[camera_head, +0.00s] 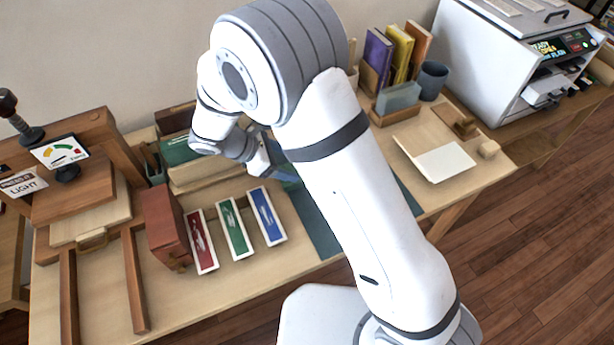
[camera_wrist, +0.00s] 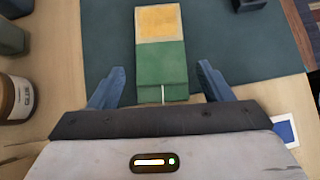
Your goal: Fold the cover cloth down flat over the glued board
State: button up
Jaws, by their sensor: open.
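In the wrist view a green cloth piece (camera_wrist: 161,62) lies on the dark teal mat (camera_wrist: 225,40), with a yellowish tan board face (camera_wrist: 159,22) at its far end. A crease crosses the green near my end, and a thin white line shows below it. My gripper (camera_wrist: 160,84) is open, one blue finger on each side of the green piece's near end, and nothing is gripped. Whether the fingers touch it I cannot tell. In the head view my arm hides the piece; part of the mat (camera_head: 317,228) shows beside the arm.
A brown-lidded glue jar (camera_wrist: 17,97) stands left in the wrist view. In the head view, red (camera_head: 201,241), green (camera_head: 235,228) and blue (camera_head: 266,215) framed strips lie left of the mat, beside a brown box (camera_head: 165,225). A wooden press (camera_head: 85,190) stands far left.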

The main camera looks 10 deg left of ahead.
jog(key=shift+f, duration=0.4)
jog(key=shift+f+b, duration=0.6)
jog(key=shift+f, duration=0.4)
dwell(0.9)
jog(key=shift+c, duration=0.2)
dwell(1.0)
jog(key=shift+c, duration=1.4)
jog(key=shift+r+p, duration=0.15)
jog(key=shift+p, duration=0.15)
